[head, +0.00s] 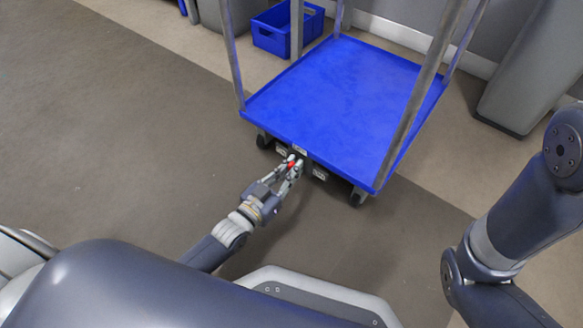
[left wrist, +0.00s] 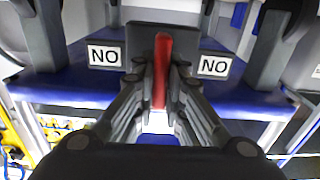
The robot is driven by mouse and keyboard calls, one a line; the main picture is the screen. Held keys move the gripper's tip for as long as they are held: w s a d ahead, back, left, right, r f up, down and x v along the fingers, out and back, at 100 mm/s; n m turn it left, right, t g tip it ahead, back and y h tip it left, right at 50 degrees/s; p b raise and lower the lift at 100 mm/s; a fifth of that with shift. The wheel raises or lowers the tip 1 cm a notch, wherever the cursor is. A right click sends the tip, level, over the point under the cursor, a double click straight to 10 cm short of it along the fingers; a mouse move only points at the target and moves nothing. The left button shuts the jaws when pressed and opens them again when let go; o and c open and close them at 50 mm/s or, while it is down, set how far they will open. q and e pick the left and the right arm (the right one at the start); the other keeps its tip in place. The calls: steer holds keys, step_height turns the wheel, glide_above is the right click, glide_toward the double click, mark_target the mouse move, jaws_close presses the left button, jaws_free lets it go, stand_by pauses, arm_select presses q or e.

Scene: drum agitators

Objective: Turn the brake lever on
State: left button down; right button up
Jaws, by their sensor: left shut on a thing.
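The red brake lever (left wrist: 162,62) stands upright in the left wrist view, in front of a dark mounting plate (left wrist: 135,48) on the cart's edge. In the head view only a small red bit of the lever (head: 292,164) shows at the cart's near edge. My left gripper (head: 295,165) reaches it from the lower left and is shut on it, one finger on each side. The cart (head: 335,90) has a blue deck and grey posts. My right gripper is out of view.
A blue crate (head: 272,40) stands behind the cart at the back. A grey bin (head: 525,85) stands to the right by the wall. The cart's black caster (head: 358,197) rests on the floor. Open brown floor (head: 110,130) lies to the left.

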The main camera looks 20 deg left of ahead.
arm_select(q)
steer(key=n+p, duration=0.2)
steer(key=n, duration=0.1)
steer(key=shift+w+a+r+p, duration=0.1)
steer(key=shift+a+p, duration=0.05)
steer(key=shift+p, duration=0.2)
steer(key=n+p, duration=0.1)
steer(key=n, duration=0.1)
steer(key=shift+a+n, duration=0.1)
steer(key=shift+n, duration=0.3)
steer(key=shift+f+n+p, duration=0.2)
steer(key=shift+n+p, duration=0.1)
steer(key=shift+n, duration=0.7)
steer(key=n, duration=0.4)
steer(key=shift+w+a+f, duration=0.1)
steer(key=shift+a+f, duration=0.1)
steer(key=shift+f, duration=0.05)
steer(key=n, duration=0.5)
steer(key=shift+f+n, duration=0.25)
steer(key=shift+n, duration=0.15)
steer(key=c, duration=1.6)
jaws_free()
steer(key=shift+c, duration=0.2)
